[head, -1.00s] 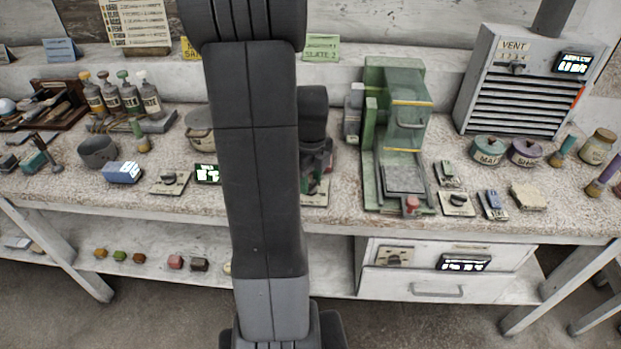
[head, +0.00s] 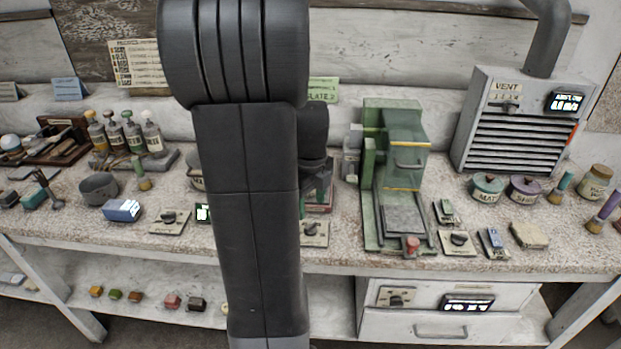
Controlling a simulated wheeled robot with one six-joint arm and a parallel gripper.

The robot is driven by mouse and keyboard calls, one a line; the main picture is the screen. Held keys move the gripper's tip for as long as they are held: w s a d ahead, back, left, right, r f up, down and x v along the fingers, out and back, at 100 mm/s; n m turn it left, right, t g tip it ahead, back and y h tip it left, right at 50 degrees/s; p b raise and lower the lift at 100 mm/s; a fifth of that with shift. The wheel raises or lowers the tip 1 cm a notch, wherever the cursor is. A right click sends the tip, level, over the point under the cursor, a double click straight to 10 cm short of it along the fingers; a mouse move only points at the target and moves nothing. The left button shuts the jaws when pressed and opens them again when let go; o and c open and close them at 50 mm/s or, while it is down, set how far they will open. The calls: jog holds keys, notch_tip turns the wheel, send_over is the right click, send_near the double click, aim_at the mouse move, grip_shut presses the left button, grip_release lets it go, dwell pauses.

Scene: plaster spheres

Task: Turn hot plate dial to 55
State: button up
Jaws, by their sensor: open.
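Several dark-knobbed dials on pale plates show in the head view, and I cannot tell for sure which belongs to the hot plate. One dial (head: 314,232) sits at the bench front just right of my arm. Another dial (head: 169,217) is left of my arm, next to a small lit display (head: 203,213) that my arm partly covers. My gripper (head: 318,186) is mostly hidden behind my arm; a dark part of it shows above the bench, behind the dial right of my arm. It is open, and I see nothing held. The dial readings are too small to read.
A green press-like machine (head: 395,175) stands right of my arm, with another dial (head: 459,241) beside it. A grey vent box (head: 515,125) stands at the back right. A lower dial (head: 396,297) and display (head: 467,302) are on the drawer unit. Bottles (head: 133,135) stand back left.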

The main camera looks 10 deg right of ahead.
aim_at(310, 224)
notch_tip(310, 224, up, 8)
jog(key=shift+f, duration=0.1)
dwell(0.4)
notch_tip(310, 224, down, 14)
jog(key=shift+b, duration=0.3)
dwell(0.6)
